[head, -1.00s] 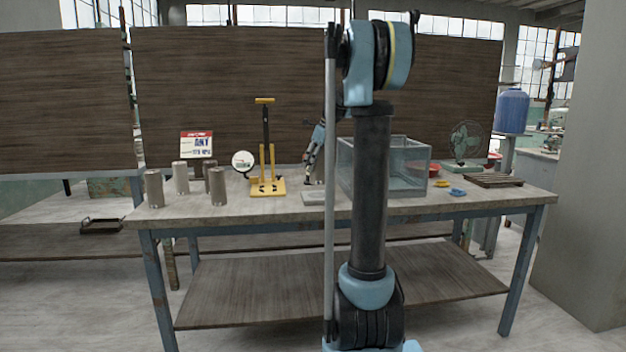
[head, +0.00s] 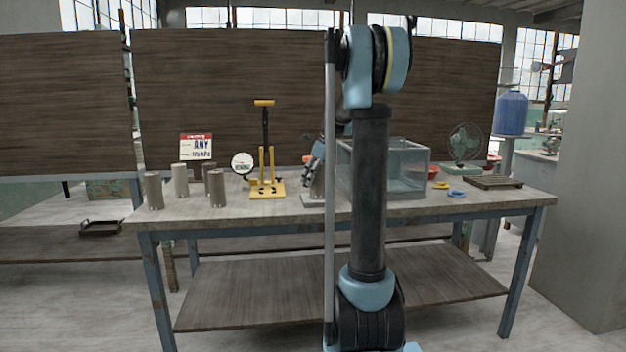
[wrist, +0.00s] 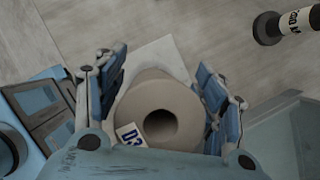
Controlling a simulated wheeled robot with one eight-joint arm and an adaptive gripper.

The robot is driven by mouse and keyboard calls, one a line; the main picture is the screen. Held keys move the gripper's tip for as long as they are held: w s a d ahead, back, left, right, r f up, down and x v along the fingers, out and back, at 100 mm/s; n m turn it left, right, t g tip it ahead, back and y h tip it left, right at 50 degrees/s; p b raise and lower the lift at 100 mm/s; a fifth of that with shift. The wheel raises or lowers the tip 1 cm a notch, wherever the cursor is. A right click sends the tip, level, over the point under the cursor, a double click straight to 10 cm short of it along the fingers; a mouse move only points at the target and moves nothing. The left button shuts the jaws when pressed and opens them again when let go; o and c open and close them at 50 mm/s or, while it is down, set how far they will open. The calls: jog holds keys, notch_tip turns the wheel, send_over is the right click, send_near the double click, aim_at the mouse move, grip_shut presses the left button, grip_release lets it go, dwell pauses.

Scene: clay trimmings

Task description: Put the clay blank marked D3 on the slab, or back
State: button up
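The grey clay blank (wrist: 178,105) with a D3 label (wrist: 130,135) is a hollow upright cylinder in the wrist view. My gripper (wrist: 160,75) has its blue-and-black fingers on both sides of it, close against its wall. In the head view the blank (head: 317,186) is partly behind my arm, over the pale slab (head: 312,201). My gripper (head: 314,160) is at its top. The slab also shows beyond the blank in the wrist view (wrist: 165,52). Whether the blank's base touches the slab is hidden.
Several grey cylinders (head: 154,190) stand at the table's left. A yellow press-like stand (head: 267,188) and a round dial (head: 242,162) are left of the slab. A clear tank (head: 410,165) is close on the right. A sign reading ANY (head: 196,146) stands behind.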

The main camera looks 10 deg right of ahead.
aim_at(323, 164)
dwell(0.3)
jog(key=v, duration=1.2)
jog(key=s+a+f+n+h, duration=0.1)
jog(key=s+f+n, duration=0.3)
jog(key=s, duration=0.4)
jog(key=s+a+f+n, duration=0.1)
jog(key=s+f+n, duration=0.2)
jog(key=s+n, duration=0.35)
jog(key=s+a+f+n+h, duration=0.1)
jog(key=s+f+n, duration=0.25)
jog(key=s, duration=0.55)
jog(key=s+f+n+h, duration=0.1)
jog(key=s+f+n, duration=1)
jog(key=s+f, duration=0.8)
jog(key=shift+d+n+h, duration=0.3)
jog(key=shift+d+n, duration=0.1)
